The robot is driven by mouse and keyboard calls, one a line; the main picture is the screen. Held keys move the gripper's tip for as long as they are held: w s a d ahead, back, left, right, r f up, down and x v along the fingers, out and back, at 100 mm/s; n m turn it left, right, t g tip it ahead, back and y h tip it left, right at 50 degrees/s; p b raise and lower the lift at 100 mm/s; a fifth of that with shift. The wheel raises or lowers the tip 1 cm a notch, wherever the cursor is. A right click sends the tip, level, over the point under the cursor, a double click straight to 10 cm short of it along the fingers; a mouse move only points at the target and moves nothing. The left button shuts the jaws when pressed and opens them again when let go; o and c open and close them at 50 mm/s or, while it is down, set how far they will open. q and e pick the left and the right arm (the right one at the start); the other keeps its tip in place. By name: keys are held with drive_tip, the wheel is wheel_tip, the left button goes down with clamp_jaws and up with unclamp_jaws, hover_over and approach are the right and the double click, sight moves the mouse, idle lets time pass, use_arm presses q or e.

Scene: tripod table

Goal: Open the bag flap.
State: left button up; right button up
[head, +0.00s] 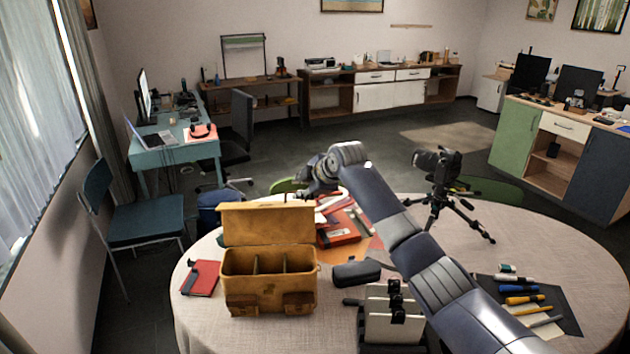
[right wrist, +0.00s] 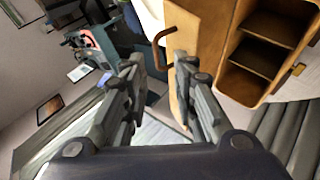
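The tan bag (head: 268,282) stands on the round table at the left. Its flap (head: 268,225) is raised, standing upright at the back, and the divided inside shows. My right gripper (head: 298,192) is just above the flap's top right corner. In the right wrist view, the fingers of my right gripper (right wrist: 158,88) are spread apart. The flap (right wrist: 205,35) lies behind the right-hand finger there, and I see nothing clearly held. Contact with the flap cannot be told. The bag's compartments (right wrist: 268,38) show at the upper right. My left gripper is not in view.
A red notebook (head: 200,278) lies left of the bag on the table (head: 550,240). Red boxes (head: 342,228) lie right of the flap. A camera on a tripod (head: 437,185) stands farther right. Several pens (head: 522,300) lie on a dark mat at the front right.

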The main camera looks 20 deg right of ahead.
drive_tip(key=v, duration=0.7)
drive_tip(key=shift+s+r, duration=0.15)
drive_tip(key=shift+r, duration=0.05)
